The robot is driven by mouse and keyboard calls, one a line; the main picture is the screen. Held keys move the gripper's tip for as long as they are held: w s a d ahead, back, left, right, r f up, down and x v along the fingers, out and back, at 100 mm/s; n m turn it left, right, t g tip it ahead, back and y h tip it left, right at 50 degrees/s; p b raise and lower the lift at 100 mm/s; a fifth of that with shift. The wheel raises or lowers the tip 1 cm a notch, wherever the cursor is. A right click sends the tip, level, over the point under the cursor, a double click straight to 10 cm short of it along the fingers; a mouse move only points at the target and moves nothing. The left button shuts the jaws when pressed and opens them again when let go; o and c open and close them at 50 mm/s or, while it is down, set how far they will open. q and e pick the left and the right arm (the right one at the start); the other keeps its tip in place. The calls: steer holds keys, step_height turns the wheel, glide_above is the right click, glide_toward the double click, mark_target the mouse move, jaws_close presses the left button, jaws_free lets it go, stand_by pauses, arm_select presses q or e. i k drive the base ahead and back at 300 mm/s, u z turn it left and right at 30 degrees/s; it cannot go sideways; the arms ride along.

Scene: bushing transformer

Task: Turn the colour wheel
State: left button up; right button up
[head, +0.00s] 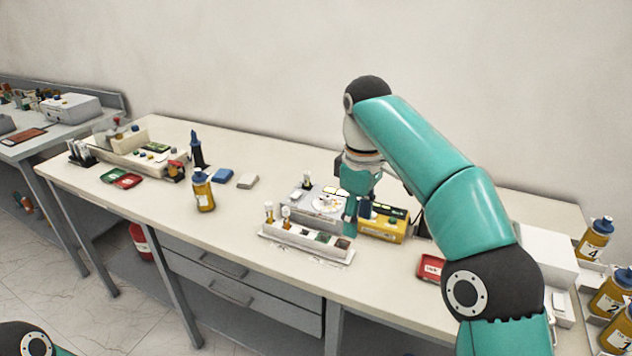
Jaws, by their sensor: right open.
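The colour wheel (327,204) is a pale disc with small coloured marks, on top of a grey device (310,211) at the middle of the bench. My right arm reaches in from the right and bends down over the bench. My right gripper (350,208) points down at the right edge of the wheel, close beside it. It is open, and no object shows in it. Part of the wheel's right side is hidden behind the gripper. I cannot tell whether a finger touches the wheel. My left gripper is out of view; only a piece of my left arm shows at the lower left corner.
A yellow device (382,223) stands just right of the gripper. A white rack (305,243) with small bottles is in front of the wheel. A red tray (431,268) lies right. The bench's front middle is clear.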

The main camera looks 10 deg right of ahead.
mark_target(328, 203)
steer(key=i, duration=1)
steer(key=z, duration=0.05)
